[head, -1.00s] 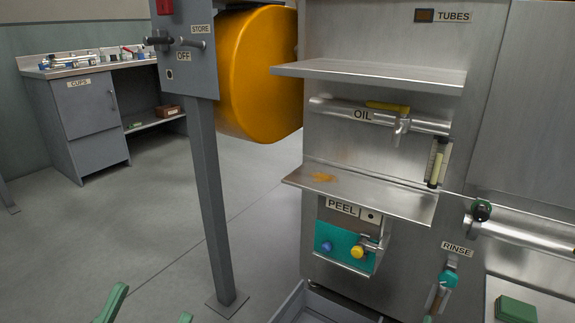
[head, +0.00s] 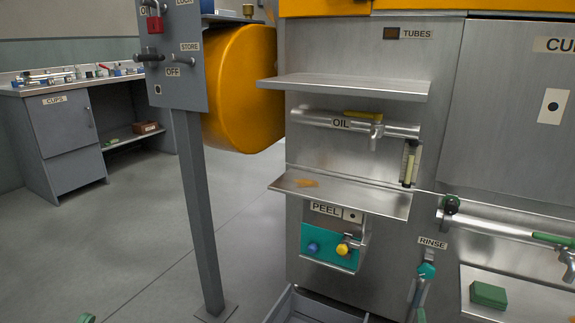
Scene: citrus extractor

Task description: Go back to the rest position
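Only one green fingertip of my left gripper (head: 86,318) shows, at the bottom left edge of the head view, over the grey floor. The rest of that gripper is below the frame, so its opening is hidden. It touches nothing that I can see. My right gripper is not in view.
The steel extractor (head: 345,92) fills the right, with a lower shelf (head: 350,193) bearing an orange smear, a teal PEEL panel (head: 327,249) and a RINSE tap (head: 426,271). A green block (head: 488,294) lies lower right. A grey post (head: 197,215) stands left of centre. Floor beyond is clear.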

